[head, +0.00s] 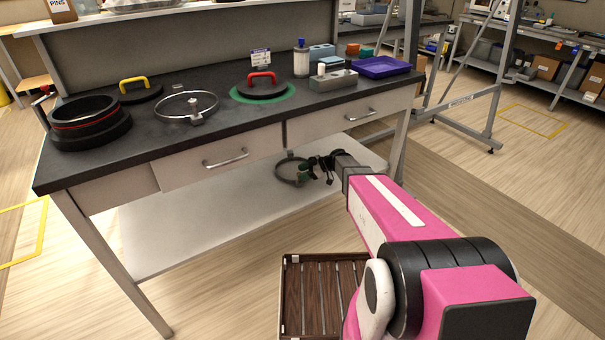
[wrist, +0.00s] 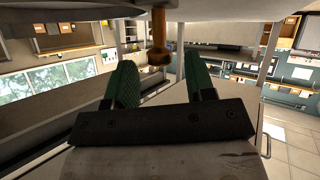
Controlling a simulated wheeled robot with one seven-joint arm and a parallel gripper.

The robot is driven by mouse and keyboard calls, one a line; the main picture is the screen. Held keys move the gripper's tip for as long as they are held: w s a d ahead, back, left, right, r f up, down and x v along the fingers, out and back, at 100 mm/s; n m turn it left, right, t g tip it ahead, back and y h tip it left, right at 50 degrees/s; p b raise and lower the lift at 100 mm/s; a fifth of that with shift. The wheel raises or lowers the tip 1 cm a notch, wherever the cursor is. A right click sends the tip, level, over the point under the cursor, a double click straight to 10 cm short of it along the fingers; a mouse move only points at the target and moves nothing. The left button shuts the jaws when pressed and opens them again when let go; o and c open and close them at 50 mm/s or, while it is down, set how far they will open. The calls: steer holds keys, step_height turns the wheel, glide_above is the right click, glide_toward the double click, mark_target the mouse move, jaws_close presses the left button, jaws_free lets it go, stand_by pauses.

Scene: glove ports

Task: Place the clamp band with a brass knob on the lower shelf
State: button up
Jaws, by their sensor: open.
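My gripper (head: 312,167) reaches in under the bench, over the white lower shelf (head: 175,225). In the wrist view its two green-padded fingers (wrist: 160,68) stand apart with no object clamped between them. A brass knob (wrist: 158,50) on a short stem shows at the top, between and beyond the fingertips. In the head view a dark ring-shaped band (head: 281,178) is just left of my gripper, at the lower shelf. I cannot tell whether it lies flat or touches the fingers.
The black benchtop (head: 255,121) and its drawers overhang the shelf. On top are another ring clamp (head: 214,98), a black pot (head: 88,126), red-handled (head: 262,88) and yellow-handled lids, and a purple tray (head: 381,67). A slatted crate (head: 293,300) stands on the floor in front.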

steer(key=v, duration=1.1)
steer(key=s+d+m+h, duration=0.2)
steer(key=s+m+h, duration=0.2)
steer(key=s+m, duration=0.2)
steer(key=s+d+r+m+h, duration=0.1)
steer(key=s+m+h, duration=0.3)
steer(key=s, duration=0.5)
steer(key=s+d+r+m+g+h, duration=0.1)
steer(key=s+d+m+h, duration=0.3)
steer(key=s+m, duration=0.4)
steer(key=shift+s+m, duration=0.25)
steer(key=shift+m, duration=0.15)
steer(key=shift+r, duration=0.15)
